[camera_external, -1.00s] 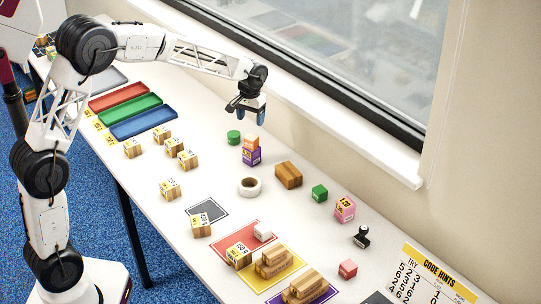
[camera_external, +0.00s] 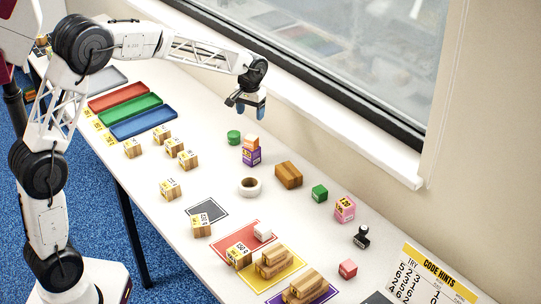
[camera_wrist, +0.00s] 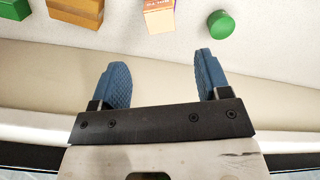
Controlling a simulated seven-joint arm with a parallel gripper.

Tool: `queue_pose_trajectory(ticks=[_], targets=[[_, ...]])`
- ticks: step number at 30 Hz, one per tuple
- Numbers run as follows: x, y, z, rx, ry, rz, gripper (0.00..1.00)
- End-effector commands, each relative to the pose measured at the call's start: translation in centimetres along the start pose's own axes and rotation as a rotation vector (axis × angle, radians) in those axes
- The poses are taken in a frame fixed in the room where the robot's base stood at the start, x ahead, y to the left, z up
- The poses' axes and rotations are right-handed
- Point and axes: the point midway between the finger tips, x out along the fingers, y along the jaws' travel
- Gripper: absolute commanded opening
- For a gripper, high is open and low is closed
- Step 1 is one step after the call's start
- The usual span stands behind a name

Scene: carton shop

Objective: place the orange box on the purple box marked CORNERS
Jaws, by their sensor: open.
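The orange box (camera_external: 251,141) rests on top of the purple box (camera_external: 251,157) near the back of the table. The writing on the purple box is too small to read in the external view. In the wrist view the orange box (camera_wrist: 158,17) shows at the top edge, ahead of the fingers and partly cut off. My gripper (camera_external: 250,110) is above and behind the two stacked boxes, on the window side, apart from them. Its blue fingers (camera_wrist: 162,80) are spread open with nothing between them.
A green cylinder (camera_external: 234,137) stands just left of the stack. The window wall runs close behind my gripper.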

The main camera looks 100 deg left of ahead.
Motion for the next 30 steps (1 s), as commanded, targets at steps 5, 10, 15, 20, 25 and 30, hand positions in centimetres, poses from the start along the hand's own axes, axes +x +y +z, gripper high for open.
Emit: queue_pose_trajectory(ticks=[5, 10, 15, 20, 25, 30], targets=[[0.0, 0.0, 0.0, 0.0, 0.0, 0.0, 0.7], [-0.1, 0.1, 0.1, 0.003, 0.001, 0.0, 0.7], [-0.9, 1.4, 1.6, 0.029, 0.006, 0.002, 0.7], [-2.7, 4.0, 5.2, 0.089, 0.019, 0.007, 0.7], [-5.5, 7.5, 11.1, 0.186, 0.043, 0.016, 0.7], [-7.7, 10.6, 17.9, 0.294, 0.061, 0.026, 0.7]])
